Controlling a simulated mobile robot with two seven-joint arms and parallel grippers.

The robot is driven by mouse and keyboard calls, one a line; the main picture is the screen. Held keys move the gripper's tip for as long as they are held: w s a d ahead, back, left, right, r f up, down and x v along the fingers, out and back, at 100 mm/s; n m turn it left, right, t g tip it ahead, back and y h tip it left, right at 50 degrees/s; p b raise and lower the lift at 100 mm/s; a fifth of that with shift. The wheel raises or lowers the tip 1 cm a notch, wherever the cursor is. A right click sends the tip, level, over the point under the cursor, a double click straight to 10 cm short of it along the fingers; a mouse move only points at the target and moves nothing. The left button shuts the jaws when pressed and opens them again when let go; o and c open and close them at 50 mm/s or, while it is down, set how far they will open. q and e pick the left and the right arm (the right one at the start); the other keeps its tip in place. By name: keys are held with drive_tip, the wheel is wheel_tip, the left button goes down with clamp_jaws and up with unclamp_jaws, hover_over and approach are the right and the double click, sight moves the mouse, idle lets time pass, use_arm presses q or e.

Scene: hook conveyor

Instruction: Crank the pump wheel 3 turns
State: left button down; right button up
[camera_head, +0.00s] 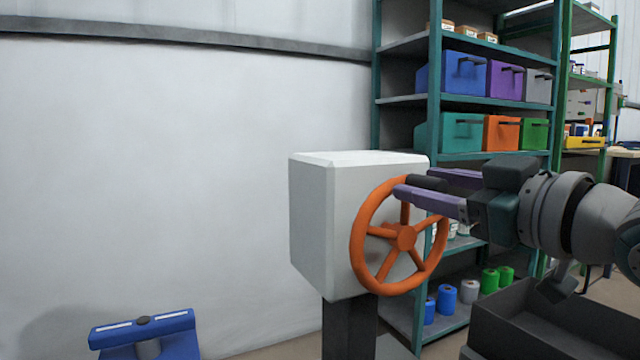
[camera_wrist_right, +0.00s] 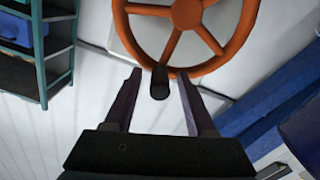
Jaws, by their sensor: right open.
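The orange spoked pump wheel (camera_head: 404,237) is mounted on the right face of a white box (camera_head: 312,215) on a dark post. A dark crank handle (camera_head: 428,183) sticks out from the wheel's upper rim. My right gripper (camera_head: 415,184) comes in from the right with its purple fingers around the handle, one on each side. In the wrist view, the wheel (camera_wrist_right: 190,15) is at the top. The handle (camera_wrist_right: 159,83) lies between the open fingertips (camera_wrist_right: 160,80), with a gap on both sides. My left gripper is not in view.
A teal shelf (camera_head: 435,75) with coloured bins stands behind the wheel. A dark open crate (camera_head: 560,320) is below my right arm. A blue object (camera_head: 145,335) is at the lower left. The wall side left of the box is clear.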

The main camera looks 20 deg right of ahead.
drive_tip(key=shift+c, duration=0.3)
clamp_jaws()
idle(1.0)
